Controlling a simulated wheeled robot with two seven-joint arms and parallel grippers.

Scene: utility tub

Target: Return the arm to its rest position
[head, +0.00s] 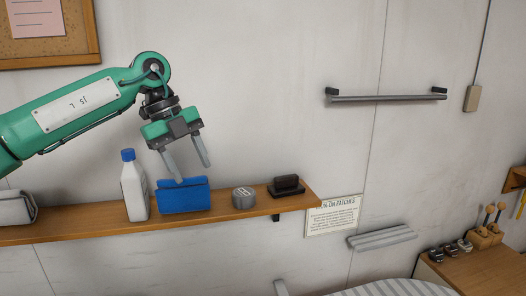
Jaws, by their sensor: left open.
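My left gripper (190,165) is open and empty. Its green arm comes in from the left, and its two grey fingers point down above a blue block-like object (185,197) on the wooden shelf (100,231). One fingertip looks close to the top of the blue object; I cannot tell whether they touch. A white bottle with a blue cap (135,187) stands upright just left of the blue object. My right gripper is not in view.
A round grey tin (243,197) and a dark brush-like object (286,187) sit right of the blue object. A pale grey item (16,207) lies at the left. A metal rail (388,98) is on the wall. A wooden counter (485,272) stands at lower right.

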